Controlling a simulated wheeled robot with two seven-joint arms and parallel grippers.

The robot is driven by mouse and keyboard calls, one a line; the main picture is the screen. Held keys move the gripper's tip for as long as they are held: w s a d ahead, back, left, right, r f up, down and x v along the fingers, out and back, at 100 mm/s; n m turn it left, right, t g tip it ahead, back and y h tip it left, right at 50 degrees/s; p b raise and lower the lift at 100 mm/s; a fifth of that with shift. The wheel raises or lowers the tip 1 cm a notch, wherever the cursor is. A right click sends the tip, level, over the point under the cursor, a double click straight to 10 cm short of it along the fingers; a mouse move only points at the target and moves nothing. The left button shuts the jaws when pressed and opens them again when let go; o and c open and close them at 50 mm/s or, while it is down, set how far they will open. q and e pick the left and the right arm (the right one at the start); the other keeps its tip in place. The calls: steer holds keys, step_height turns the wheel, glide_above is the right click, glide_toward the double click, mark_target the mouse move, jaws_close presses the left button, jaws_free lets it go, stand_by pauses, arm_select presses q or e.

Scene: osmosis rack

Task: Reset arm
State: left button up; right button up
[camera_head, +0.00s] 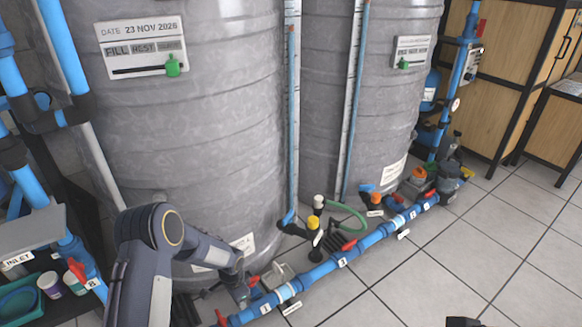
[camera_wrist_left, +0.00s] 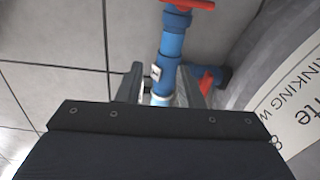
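My left arm reaches in from the lower left in the head view. Its gripper (camera_head: 240,288) is low beside the left tank, near the left end of the blue floor pipe (camera_head: 325,266), and is small and partly hidden there. In the left wrist view, the two fingers of the left gripper (camera_wrist_left: 161,80) stand apart, with a blue pipe (camera_wrist_left: 170,45) showing between and beyond them. Whether they touch it I cannot tell. A small dark part (camera_head: 466,322) at the bottom edge of the head view may be my right gripper; its fingers do not show.
Two large grey tanks (camera_head: 200,120) (camera_head: 385,60) stand behind the pipe. Red valve handles (camera_wrist_left: 207,80) and a green hose (camera_head: 350,214) are close by. Tiled floor (camera_head: 480,250) on the right is clear.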

arm_select(q)
steer(key=s+a+r+n+t+h, duration=0.1)
steer(key=s+a+r+n, duration=0.15)
steer(key=r, duration=0.65)
steer(key=s+a+r+n, duration=0.2)
steer(key=s+r, duration=0.1)
steer(key=r, duration=0.7)
steer(key=s+a+r+n+t+h, duration=0.1)
steer(key=s+a+r+n, duration=0.15)
steer(key=r, duration=0.65)
steer(key=s+d+r+n+t+h, duration=0.1)
steer(key=s+r+n+t, duration=0.3)
steer(key=s, duration=0.6)
steer(key=s+d+r+n+g+h, duration=0.15)
steer(key=s+r, duration=0.35)
steer(key=s, duration=0.6)
step_height(320, 180, up, 38)
steer(key=p, duration=3.8)
steer(key=shift+d+t+y+p, duration=0.15)
steer(key=shift+t+y+p, duration=0.2)
steer(key=shift+t+p, duration=0.1)
